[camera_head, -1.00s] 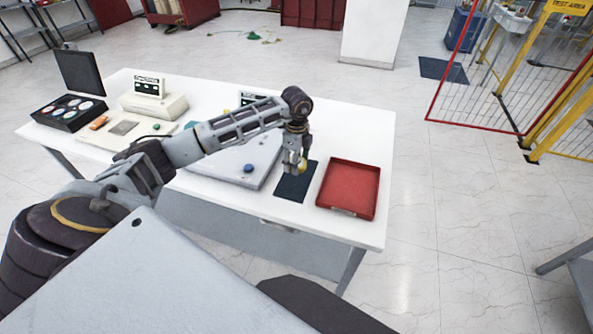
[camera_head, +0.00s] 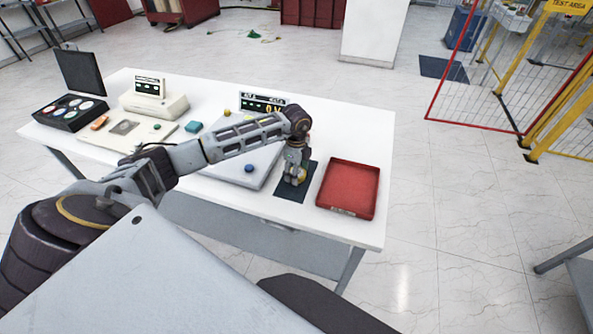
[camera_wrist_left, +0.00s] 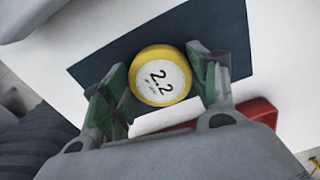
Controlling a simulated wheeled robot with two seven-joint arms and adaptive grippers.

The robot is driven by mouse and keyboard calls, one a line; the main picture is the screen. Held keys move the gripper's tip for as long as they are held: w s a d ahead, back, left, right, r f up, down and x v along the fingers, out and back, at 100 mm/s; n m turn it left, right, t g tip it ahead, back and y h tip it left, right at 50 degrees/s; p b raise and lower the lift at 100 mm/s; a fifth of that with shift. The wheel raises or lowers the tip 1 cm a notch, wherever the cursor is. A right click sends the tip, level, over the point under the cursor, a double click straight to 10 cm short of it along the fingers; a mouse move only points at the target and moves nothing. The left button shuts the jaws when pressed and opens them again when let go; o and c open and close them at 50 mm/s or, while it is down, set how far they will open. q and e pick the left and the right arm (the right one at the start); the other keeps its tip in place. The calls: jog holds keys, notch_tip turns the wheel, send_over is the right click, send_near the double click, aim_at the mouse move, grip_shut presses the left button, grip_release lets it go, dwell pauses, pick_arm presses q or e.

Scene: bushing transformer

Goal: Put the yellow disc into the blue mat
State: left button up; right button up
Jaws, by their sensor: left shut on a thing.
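The yellow disc (camera_head: 302,174) has a white face marked "2.2", which shows clearly in the left wrist view (camera_wrist_left: 160,76). My left gripper (camera_head: 295,182) is shut on the disc, with one green-padded finger on each side of it. The blue mat (camera_head: 289,195) is a dark rectangle on the white table, and my left gripper is low over it. In the left wrist view the mat (camera_wrist_left: 215,22) lies behind the disc. I cannot tell whether the disc touches the mat. My right gripper is not in view.
A red tray (camera_head: 347,186) stands just right of the mat on the white table (camera_head: 350,125). A grey panel with coloured knobs (camera_head: 236,176) lies to the left, under my left arm. A display box (camera_head: 262,103) stands behind it. The table's front edge is close to the mat.

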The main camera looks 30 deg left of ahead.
pick_arm(q)
jog(key=shift+f, duration=0.15)
jog(key=o, duration=1.1)
jog(key=shift+o, duration=0.6)
jog(key=shift+r, duration=0.3)
notch_tip(320, 180, up, 12)
jog(key=b, duration=0.2)
jog(key=shift+f, duration=0.15)
